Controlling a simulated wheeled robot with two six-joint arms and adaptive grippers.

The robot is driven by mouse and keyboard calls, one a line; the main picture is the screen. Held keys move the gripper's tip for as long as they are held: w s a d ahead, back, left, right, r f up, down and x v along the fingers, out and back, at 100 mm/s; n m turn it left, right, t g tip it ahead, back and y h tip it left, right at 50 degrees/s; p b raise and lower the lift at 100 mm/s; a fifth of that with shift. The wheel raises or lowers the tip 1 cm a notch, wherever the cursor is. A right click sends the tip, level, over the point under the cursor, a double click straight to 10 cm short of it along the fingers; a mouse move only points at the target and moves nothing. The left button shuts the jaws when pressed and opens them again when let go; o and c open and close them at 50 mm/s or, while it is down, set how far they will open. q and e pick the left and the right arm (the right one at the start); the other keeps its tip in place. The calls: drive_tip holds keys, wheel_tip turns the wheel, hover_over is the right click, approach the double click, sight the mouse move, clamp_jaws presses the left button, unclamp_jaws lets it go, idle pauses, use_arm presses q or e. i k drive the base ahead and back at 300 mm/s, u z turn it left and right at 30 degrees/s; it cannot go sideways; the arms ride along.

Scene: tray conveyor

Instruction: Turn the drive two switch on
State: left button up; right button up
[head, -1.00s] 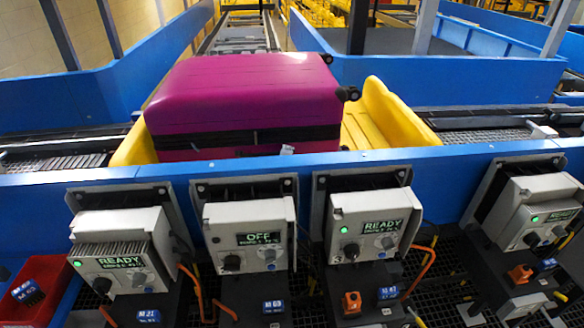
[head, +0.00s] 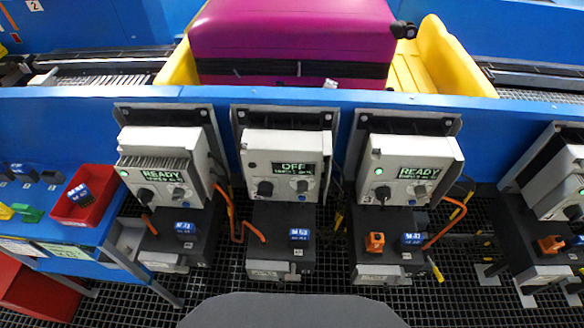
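A grey drive box (head: 285,168) with a display reading OFF hangs on the blue conveyor side, second from the left of the row. The printed box numbers are too small to read surely. Neither of my grippers is in view.
Under the OFF box a dark block (head: 270,258) carries a blue tag (head: 299,234). Orange cables (head: 232,215) run beside it. A magenta suitcase (head: 290,35) sits in a yellow tray (head: 440,65) behind. A red bin (head: 85,197) stands on a blue bench at left. Dark grating covers the floor.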

sight(265, 189)
drive_tip(key=k, duration=1.15)
drive_tip(key=z, duration=0.95)
drive_tip(key=i, duration=0.75)
drive_tip(key=u, duration=0.25)
